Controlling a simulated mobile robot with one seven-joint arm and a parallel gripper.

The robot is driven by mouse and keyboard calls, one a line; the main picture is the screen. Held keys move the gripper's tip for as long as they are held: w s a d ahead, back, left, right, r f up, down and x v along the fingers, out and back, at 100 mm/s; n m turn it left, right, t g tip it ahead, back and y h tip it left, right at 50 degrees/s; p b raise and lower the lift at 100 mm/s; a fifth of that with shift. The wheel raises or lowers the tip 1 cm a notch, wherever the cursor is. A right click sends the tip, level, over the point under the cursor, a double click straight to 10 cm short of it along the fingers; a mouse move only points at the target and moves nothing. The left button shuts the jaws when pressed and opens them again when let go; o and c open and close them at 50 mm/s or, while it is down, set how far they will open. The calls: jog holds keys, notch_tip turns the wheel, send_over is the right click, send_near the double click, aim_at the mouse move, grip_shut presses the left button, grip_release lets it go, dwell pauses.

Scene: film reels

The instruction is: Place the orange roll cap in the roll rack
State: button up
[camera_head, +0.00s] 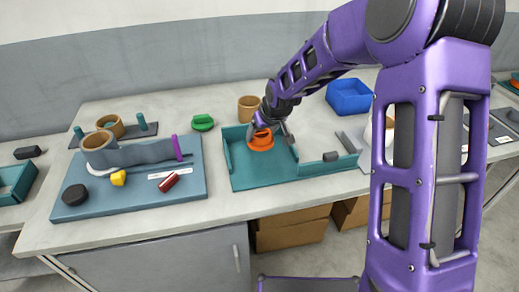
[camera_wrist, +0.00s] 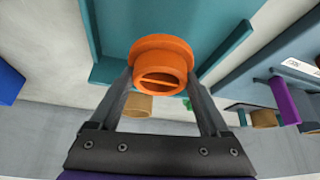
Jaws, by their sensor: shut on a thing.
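The orange roll cap (camera_head: 261,142) is round with a wide rim and a slotted hub. It is over the left part of a teal open tray (camera_head: 262,180); whether it touches the floor cannot be told. My gripper (camera_head: 268,130) is shut on the cap from above. In the wrist view the cap (camera_wrist: 160,52) sits between the two fingertips of my gripper (camera_wrist: 161,80). A dark base with upright teal posts and a tan roll (camera_head: 117,119), possibly the roll rack, stands at the back left. My fingers hide part of the cap.
A blue-grey board (camera_head: 128,203) on the left carries a tan roll with grey strip, a black puck, a yellow piece and a red piece. A green item (camera_head: 203,122), a tan roll (camera_head: 248,108) and a blue bin (camera_head: 350,96) stand behind the tray.

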aim_at(262, 145)
jog(key=shift+f, duration=2.65)
jog(key=shift+f, duration=0.1)
jog(key=shift+f+b, duration=0.15)
jog(key=shift+b, duration=0.25)
jog(key=o, duration=1.2)
jog(key=shift+r+p, duration=0.3)
jog(key=shift+r, duration=0.2)
jog(key=p+v, duration=0.1)
jog(key=v, duration=1)
jog(key=shift+s+r, duration=0.2)
jog(key=shift+s, duration=0.05)
